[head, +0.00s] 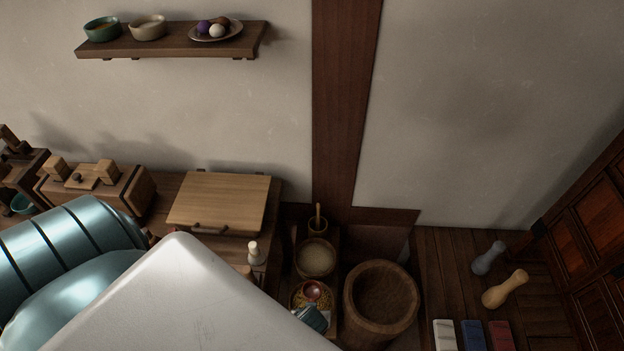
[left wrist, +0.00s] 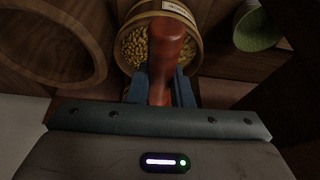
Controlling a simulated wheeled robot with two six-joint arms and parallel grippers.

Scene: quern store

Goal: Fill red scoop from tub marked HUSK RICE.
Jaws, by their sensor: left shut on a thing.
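My left gripper (head: 313,318) is shut on the handle of the red scoop (head: 312,291). The left wrist view shows the gripper's blue-grey fingers (left wrist: 160,88) on both sides of the red scoop handle (left wrist: 167,45). The scoop's bowl is over or in a tub of yellow grain (head: 297,297); I cannot tell whether it touches the grain or holds any. That tub (left wrist: 193,45) has a pale label (left wrist: 178,8), too small to read. A second tub (head: 316,258) with paler grain stands just behind it. My right gripper is not in view.
A large round wooden vessel (head: 381,297) stands close to the right of the tubs. A small pot with a stick (head: 318,224) is behind them. A wooden board (head: 218,199) and a pale bottle (head: 254,254) are to the left. A green vessel (left wrist: 258,28) shows in the wrist view.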

